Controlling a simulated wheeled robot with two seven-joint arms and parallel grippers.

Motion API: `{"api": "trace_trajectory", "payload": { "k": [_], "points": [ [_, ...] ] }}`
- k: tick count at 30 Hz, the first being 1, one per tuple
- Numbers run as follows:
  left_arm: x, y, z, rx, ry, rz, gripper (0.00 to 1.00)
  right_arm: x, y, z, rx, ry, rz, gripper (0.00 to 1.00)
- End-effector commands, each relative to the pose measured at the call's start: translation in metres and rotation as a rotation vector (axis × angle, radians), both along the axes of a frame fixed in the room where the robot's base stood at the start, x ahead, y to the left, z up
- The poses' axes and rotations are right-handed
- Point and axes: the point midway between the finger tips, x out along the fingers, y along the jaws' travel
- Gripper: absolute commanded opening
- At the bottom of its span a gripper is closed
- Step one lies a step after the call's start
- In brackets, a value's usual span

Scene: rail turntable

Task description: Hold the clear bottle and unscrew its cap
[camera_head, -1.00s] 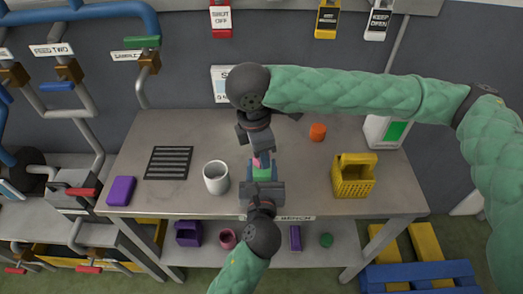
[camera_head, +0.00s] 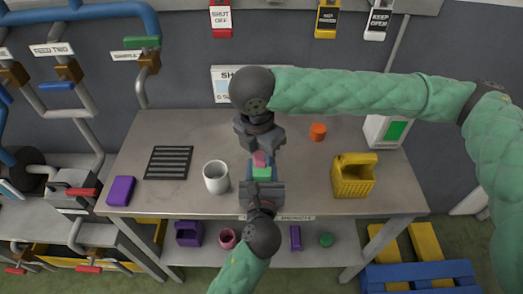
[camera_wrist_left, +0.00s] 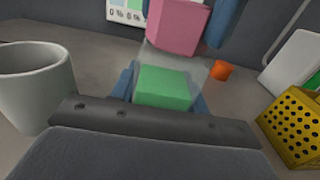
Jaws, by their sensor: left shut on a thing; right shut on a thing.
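The clear bottle (camera_head: 262,173), with a green block-like part showing in its body, stands upright over the table near the front edge. It also shows in the left wrist view (camera_wrist_left: 165,86). My left gripper (camera_wrist_left: 163,95) is shut on its body, a blue finger on each side. The pink cap (camera_wrist_left: 176,25) is at the bottle's top and shows small in the head view (camera_head: 260,158). My right gripper (camera_head: 260,150) comes from above and is shut on the cap. I cannot tell whether the cap is loose from the neck.
A white mug (camera_head: 216,178) stands close left of the bottle. A yellow perforated basket (camera_head: 353,180) is to the right, an orange cylinder (camera_head: 318,131) behind. A black grille (camera_head: 168,162) and a purple block (camera_head: 121,190) lie left. The table (camera_head: 310,180) is bare between them.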

Motion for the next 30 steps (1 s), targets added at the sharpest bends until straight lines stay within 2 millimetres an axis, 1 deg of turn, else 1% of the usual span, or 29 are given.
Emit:
{"api": "trace_trajectory", "payload": {
  "k": [3,5,16,22,30],
  "points": [
    [-0.0001,-0.0003,-0.0002,0.0,0.0,-0.001,0.04,-0.0004,-0.0002,-0.0009,0.001,0.001,0.084,0.08],
    [-0.0001,-0.0003,-0.0002,0.0,0.0,-0.001,0.04,-0.0005,-0.0002,-0.0009,0.0,0.001,0.107,0.08],
    [-0.0001,-0.0003,-0.0001,0.0,0.0,-0.001,0.04,-0.0006,-0.0003,-0.0011,0.0,0.001,0.134,0.08],
    [-0.0002,-0.0003,0.0,0.0,0.0,-0.001,0.04,-0.0006,-0.0006,-0.001,0.0,0.002,0.293,0.08],
    [-0.0001,-0.0002,0.0,0.0,0.0,0.0,0.04,-0.0004,-0.0004,-0.0006,0.0,0.001,0.285,0.08]
  ]
}}
